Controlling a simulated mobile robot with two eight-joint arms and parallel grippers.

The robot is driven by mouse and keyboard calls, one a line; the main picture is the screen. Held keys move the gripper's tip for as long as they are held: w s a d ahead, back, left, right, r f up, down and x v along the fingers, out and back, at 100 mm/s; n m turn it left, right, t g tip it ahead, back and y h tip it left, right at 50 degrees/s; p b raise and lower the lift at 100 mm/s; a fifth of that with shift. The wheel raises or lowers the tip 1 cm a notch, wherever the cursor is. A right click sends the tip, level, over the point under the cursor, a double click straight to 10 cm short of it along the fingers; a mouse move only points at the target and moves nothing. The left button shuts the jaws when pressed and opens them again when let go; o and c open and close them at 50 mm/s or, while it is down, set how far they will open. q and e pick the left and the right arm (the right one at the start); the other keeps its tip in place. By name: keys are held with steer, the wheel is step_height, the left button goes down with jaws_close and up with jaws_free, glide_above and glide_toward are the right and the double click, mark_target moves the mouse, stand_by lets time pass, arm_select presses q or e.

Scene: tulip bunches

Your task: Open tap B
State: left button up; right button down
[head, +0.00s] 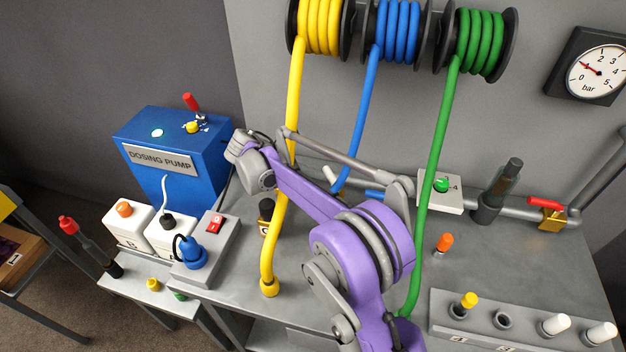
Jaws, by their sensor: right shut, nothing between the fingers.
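A brass tap (551,218) with a red lever (545,203) sits on the grey pipe at the right; the lever lies roughly along the pipe. A blue lever (374,194) and a tilted white lever (329,174) show behind my purple right arm, their bodies mostly hidden. I cannot read a letter B on any of these taps. My right gripper (240,146) is shut and empty, in front of the blue dosing pump, left of the levers and apart from them. Its fingertips are hard to make out. My left gripper is not in view.
Yellow (296,95), blue (361,120) and green (437,150) hoses hang from reels around my arm. A dosing pump (205,150), white bottles (128,222) and a switch box (212,245) stand left. A grey rack (480,325) is at front right. Bare bench (545,262) shows right.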

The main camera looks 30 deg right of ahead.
mark_target(326, 166)
steer(key=shift+w+d+b, duration=0.15)
steer(key=shift+d+b, duration=0.1)
steer(key=shift+d, duration=0.4)
steer(key=shift+w+d+b, duration=0.15)
steer(key=shift+d+b, duration=0.05)
steer(key=shift+d, duration=1.25)
steer(key=shift+w, duration=0.1)
